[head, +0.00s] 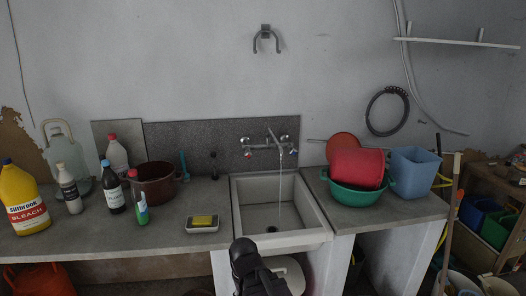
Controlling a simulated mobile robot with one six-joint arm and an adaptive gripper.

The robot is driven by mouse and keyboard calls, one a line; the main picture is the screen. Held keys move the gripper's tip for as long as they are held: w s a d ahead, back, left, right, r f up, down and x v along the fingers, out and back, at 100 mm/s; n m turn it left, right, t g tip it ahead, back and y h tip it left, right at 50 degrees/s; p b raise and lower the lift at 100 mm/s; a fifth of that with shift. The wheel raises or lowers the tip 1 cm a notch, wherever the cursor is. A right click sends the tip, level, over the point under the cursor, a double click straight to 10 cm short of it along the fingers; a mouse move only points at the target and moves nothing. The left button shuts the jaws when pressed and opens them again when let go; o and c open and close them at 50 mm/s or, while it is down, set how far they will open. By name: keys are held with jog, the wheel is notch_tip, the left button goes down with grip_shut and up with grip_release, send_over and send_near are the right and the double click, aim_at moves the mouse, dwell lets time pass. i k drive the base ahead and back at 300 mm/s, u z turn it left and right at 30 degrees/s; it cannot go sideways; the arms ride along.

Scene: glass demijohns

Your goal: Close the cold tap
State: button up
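A chrome mixer tap (268,147) is mounted on the grey splashback above the sink. It has a handle at each end: the left one (247,153) shows a reddish mark, and the right one (293,152) is too small to read clearly. A thin stream of water (280,188) falls from the tap into the pale sink (297,222). My arm rises from the bottom of the picture, and its dark end, my gripper (243,250), is at the sink's front left edge, well below and apart from the tap. Its fingers cannot be made out.
A soap dish (203,224) lies left of the sink. Farther left are a dark red pot (155,184), several bottles and a yellow bleach jug (24,200). Right of the sink, a green basin (355,194) holds a red tub (358,166) beside a blue bucket (415,172). Air above the sink is free.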

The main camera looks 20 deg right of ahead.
aim_at(294, 151)
jog(key=u, duration=0.05)
jog(key=i, duration=1.2)
jog(key=z, duration=0.5)
